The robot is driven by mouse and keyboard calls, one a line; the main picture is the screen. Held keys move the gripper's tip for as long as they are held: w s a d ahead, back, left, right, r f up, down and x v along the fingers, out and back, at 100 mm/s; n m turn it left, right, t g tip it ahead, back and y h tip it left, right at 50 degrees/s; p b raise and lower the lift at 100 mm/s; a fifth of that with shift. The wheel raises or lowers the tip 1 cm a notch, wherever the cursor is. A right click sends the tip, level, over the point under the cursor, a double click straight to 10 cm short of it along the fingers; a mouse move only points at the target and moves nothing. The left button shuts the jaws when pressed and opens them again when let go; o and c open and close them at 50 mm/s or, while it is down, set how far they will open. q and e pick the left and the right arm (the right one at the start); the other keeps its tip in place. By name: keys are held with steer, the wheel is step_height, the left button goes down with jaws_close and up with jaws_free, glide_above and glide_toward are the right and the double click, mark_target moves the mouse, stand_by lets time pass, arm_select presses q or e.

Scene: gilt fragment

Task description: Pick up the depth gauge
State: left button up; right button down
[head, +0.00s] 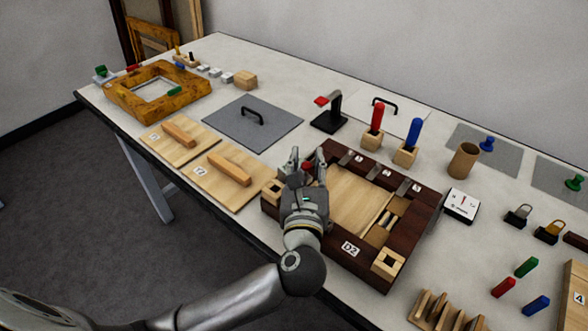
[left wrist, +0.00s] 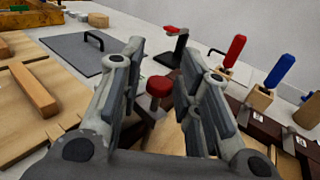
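A round red knob on a grey metal stem (left wrist: 160,86) stands between the two fingers of my left gripper in the left wrist view; it looks most like the depth gauge, though no label shows. In the head view the red knob (head: 308,167) is partly hidden by the fingers. It is at the back-left corner of the dark wooden frame marked D2 (head: 367,267). My left gripper (head: 305,157) is open, with a finger on each side of the knob and gaps visible in the left wrist view (left wrist: 163,95). My right gripper is out of view.
A black stand with a red top (head: 328,115) and red- and blue-handled tools in wooden blocks (head: 372,140) stand behind the frame. A grey plate with a handle (head: 245,125) and boards with wooden bars (head: 232,185) lie left. A white dial box (head: 461,204) is right.

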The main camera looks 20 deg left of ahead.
arm_select(q)
jaws_close()
steer(key=shift+r, duration=0.1)
stand_by(0.4)
